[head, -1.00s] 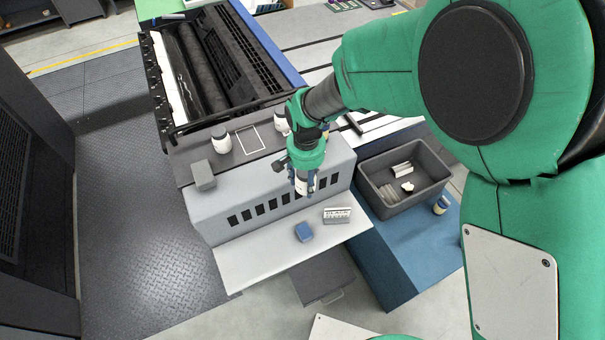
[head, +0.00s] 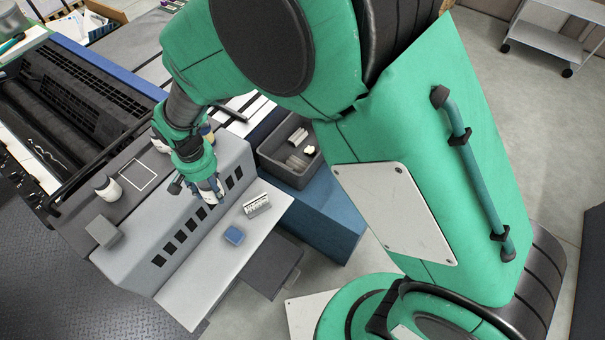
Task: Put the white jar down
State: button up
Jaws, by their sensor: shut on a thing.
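My gripper (head: 203,186) points down over the front of the grey ink unit housing (head: 184,212). It is shut on a white jar (head: 209,196), which is partly hidden by the fingers. The jar appears to be above the row of dark slots, and I cannot tell its exact height. Another white-and-dark jar (head: 108,188) stands on the dark shelf behind the housing. A further white jar (head: 160,145) shows on the shelf beside my arm, partly hidden. A white square outline (head: 137,175) on the shelf between these two jars is empty.
A grey block (head: 103,231) sits at the shelf's left end. A dark bin (head: 283,172) with several pieces stands right, on the blue cabinet (head: 325,222).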

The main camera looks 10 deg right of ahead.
jog(key=w+d+f+m+b, duration=0.2)
jog(key=w+d+f+m, duration=0.25)
jog(key=d+f, duration=0.7)
jog(key=w+d+f+m+b, duration=0.4)
jog(key=d+f, duration=0.5)
jog(key=d, duration=0.6)
jog(key=s+d+f+m+b, duration=0.1)
jog(key=s+d+f+m, duration=0.2)
jog(key=d+f, duration=0.3)
jog(key=s+d+f+m+b, duration=0.1)
jog(key=s+d+f+m, duration=0.2)
jog(key=d+f, duration=0.4)
jog(key=s+d+f+m+b, duration=0.1)
jog(key=s+d+f+m, duration=0.2)
jog(key=d, duration=1)
jog(key=shift+s+f+m, duration=0.2)
jog(key=shift+f+m, duration=0.25)
jog(key=shift+f, duration=0.45)
jog(key=shift+s+f+m, duration=0.15)
jog(key=shift+f+m, duration=0.25)
jog(key=shift+f, duration=0.5)
jog(key=shift+w+d, duration=0.1)
